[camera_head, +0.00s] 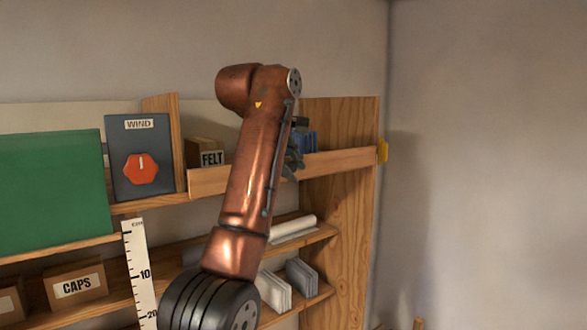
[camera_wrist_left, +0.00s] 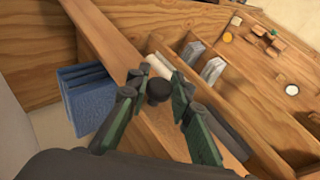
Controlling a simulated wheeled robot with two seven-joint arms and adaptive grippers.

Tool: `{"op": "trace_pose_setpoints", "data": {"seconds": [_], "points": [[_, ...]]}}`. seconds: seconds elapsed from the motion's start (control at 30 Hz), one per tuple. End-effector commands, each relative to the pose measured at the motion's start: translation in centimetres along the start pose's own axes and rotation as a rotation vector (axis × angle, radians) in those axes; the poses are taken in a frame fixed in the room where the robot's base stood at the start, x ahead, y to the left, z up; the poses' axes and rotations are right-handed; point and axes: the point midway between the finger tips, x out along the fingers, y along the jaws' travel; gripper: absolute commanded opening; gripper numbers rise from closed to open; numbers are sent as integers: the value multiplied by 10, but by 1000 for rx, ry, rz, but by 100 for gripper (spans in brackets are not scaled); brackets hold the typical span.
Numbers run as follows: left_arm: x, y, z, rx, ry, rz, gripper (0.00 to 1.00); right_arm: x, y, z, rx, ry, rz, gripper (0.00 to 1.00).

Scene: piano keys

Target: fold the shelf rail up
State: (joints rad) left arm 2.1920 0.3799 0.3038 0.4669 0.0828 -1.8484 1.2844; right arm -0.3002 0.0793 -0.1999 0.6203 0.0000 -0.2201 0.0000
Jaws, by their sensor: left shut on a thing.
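The wooden shelf rail (camera_head: 340,162) runs along the front of the upper shelf in the head view, its middle hidden behind my left arm. It looks roughly upright, with its right end near a yellow piece (camera_head: 382,150) on the side panel. In the left wrist view the rail (camera_wrist_left: 104,38) crosses diagonally and carries a dark round knob (camera_wrist_left: 158,91). My left gripper (camera_wrist_left: 158,82) is shut on the knob, one green finger on each side. In the head view the left gripper (camera_head: 294,158) is partly hidden by my arm. My right gripper is not in view.
Behind the rail stand a FELT box (camera_head: 212,158) and blue items (camera_wrist_left: 85,95). A WIND panel with a red dial (camera_head: 141,168) and a green board (camera_head: 52,190) are left. Lower shelves hold a CAPS box (camera_head: 76,284), a white roll (camera_head: 292,228) and grey items (camera_head: 300,277).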

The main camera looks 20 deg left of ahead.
Motion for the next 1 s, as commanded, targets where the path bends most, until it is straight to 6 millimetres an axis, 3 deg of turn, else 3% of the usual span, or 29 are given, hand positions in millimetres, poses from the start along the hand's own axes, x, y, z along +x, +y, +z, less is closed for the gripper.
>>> {"op": "trace_pose_setpoints", "data": {"seconds": [0.23,0.27,0.5,0.77,1.0], "points": [[-4,2,-3,-2,7,12,0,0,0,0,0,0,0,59],[-4,2,-3,-2,7,12,21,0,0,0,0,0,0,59],[-2,2,-1,0,4,7,37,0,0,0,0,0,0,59],[-2,1,0,0,2,5,37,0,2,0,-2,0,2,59],[-32,2,-1,0,4,7,37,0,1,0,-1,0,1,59]]}}
